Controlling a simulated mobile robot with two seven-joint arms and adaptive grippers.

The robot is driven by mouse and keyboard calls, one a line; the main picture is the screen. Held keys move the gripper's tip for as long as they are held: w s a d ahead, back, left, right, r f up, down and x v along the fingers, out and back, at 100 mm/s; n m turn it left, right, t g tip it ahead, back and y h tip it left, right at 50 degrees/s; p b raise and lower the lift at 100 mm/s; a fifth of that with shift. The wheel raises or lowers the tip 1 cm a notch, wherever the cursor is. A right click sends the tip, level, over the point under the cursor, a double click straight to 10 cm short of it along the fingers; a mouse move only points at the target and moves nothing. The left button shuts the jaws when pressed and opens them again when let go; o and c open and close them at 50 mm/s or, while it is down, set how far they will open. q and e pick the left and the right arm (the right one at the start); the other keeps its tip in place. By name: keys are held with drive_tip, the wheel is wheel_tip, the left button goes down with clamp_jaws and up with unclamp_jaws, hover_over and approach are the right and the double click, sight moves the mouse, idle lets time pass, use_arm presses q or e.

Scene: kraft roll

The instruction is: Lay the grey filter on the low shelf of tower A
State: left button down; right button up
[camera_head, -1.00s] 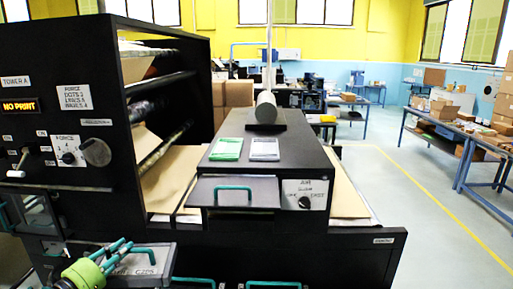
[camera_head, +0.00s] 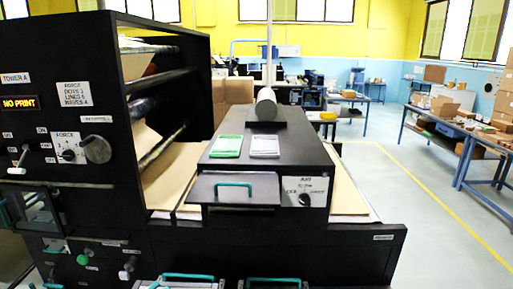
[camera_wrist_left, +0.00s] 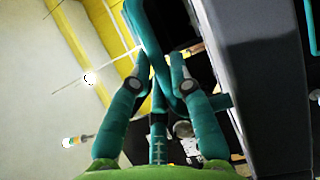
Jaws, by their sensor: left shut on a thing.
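The grey filter (camera_head: 264,147) lies flat on top of the black housing (camera_head: 305,160), right beside a green filter (camera_head: 227,146). Tower A (camera_head: 50,50) stands at the left with its labelled front panel; I cannot make out its low shelf. My left gripper (camera_wrist_left: 160,68) is outside the head view. In the left wrist view its teal fingers are closed around a teal bar (camera_wrist_left: 137,18) that looks like a handle, beside a dark grey panel (camera_wrist_left: 265,80). The grip partly hides the bar. My right gripper is in neither view.
A grey flap with a teal handle (camera_head: 234,186) is on the housing's front. More teal handles (camera_head: 188,276) show at the bottom edge. Knobs and levers (camera_head: 97,150) stick out from tower A. The floor at right (camera_head: 430,220) is clear.

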use_arm(q)
drive_tip(key=shift+s+d+n+t+y, duration=1.3)
drive_tip(key=shift+s+n+y, duration=1.6)
drive_tip(key=shift+s+y, duration=1.5)
wheel_tip(320, 180, down, 13)
drive_tip(key=b, duration=1.2)
drive_tip(key=shift+s+d, duration=0.15)
drive_tip(key=shift+d, duration=0.1)
drive_tip(key=shift+r, duration=0.15)
